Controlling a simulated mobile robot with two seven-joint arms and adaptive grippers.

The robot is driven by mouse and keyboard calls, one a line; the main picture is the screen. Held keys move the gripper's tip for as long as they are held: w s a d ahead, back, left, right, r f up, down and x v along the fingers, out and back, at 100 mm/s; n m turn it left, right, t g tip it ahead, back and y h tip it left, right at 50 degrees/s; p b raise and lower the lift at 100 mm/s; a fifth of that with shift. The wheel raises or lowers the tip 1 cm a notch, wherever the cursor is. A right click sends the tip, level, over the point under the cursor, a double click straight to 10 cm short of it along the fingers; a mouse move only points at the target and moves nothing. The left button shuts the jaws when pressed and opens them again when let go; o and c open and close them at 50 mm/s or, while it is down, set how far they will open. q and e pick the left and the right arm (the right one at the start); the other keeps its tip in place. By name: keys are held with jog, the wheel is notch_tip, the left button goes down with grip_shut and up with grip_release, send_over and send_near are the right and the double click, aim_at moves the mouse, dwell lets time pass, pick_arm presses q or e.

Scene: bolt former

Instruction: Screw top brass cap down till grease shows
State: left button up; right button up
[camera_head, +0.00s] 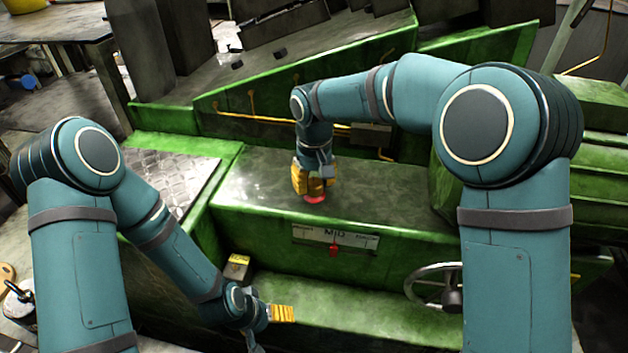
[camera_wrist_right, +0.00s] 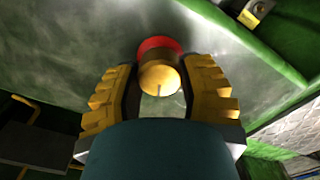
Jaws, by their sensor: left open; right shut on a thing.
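The brass cap (camera_wrist_right: 160,80) is a short gold cylinder with a dark slot or line on its end, above a red ring (camera_wrist_right: 161,44). My right gripper (camera_wrist_right: 158,92) has its yellow fingers on both sides of the cap and is shut on it. In the head view my right gripper (camera_head: 314,182) points down at the green machine's top, with the red ring (camera_head: 314,199) just below; the fingers hide the cap there. My left gripper (camera_head: 283,314) is open and empty, low over the green ledge. No grease can be made out.
The green machine (camera_head: 250,190) has a flat grey-green top. A MIQ-marked scale plate (camera_head: 335,238) with a red pointer is on its front. A handwheel (camera_head: 435,287) stands at right, a small yellow-topped box (camera_head: 236,267) near my left arm. Yellow pipes (camera_head: 260,117) run behind.

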aim_at(314, 182)
jog(key=shift+f+m, duration=0.1)
jog(key=shift+m, duration=0.5)
jog(key=o, duration=1.2)
jog(key=shift+s, duration=0.1)
notch_tip(314, 182, up, 12)
